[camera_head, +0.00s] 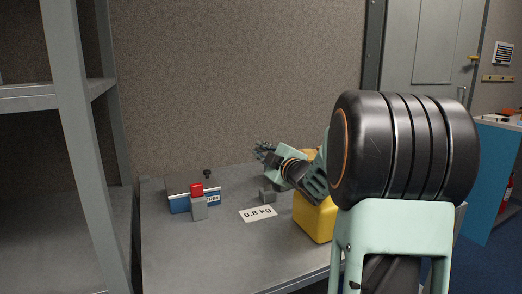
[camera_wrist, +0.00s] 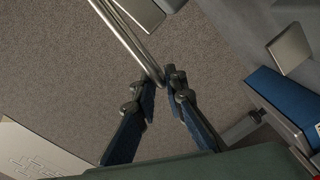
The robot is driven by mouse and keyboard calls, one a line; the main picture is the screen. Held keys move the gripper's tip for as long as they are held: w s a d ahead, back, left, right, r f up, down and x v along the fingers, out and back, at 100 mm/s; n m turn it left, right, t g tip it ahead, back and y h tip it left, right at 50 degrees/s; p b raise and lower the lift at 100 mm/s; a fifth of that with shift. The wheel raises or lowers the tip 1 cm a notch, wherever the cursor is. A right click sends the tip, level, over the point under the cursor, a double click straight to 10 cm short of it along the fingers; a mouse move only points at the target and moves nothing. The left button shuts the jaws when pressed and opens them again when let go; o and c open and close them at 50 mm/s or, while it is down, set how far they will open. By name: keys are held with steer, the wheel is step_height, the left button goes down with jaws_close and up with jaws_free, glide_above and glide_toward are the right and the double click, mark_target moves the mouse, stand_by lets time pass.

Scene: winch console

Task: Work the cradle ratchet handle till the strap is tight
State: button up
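My gripper (camera_head: 264,151) is at the end of my arm, raised over the back of the grey table in the head view. In the wrist view, the fingertips (camera_wrist: 161,84) are close together with a narrow gap. A thin metal loop of two near-parallel rods (camera_wrist: 125,37) comes from the top left and ends at the tips. I cannot tell whether it is between the fingers or behind them, nor whether it is the ratchet handle. I cannot make out a strap. A small grey block (camera_head: 268,195) is on the table below my gripper.
A blue and grey box (camera_head: 181,203) with a black knob is at the table's left, a red-topped grey post (camera_head: 198,205) before it. A "0.8 kg" label (camera_head: 258,213) lies mid-table. A yellow object (camera_head: 313,217) is partly behind my arm. Grey shelving (camera_head: 75,120) stands left.

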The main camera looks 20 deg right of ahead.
steer(key=shift+o, duration=1.2)
step_height(320, 180, up, 10)
steer(key=shift+r, duration=0.1)
steer(key=shift+c, duration=0.7)
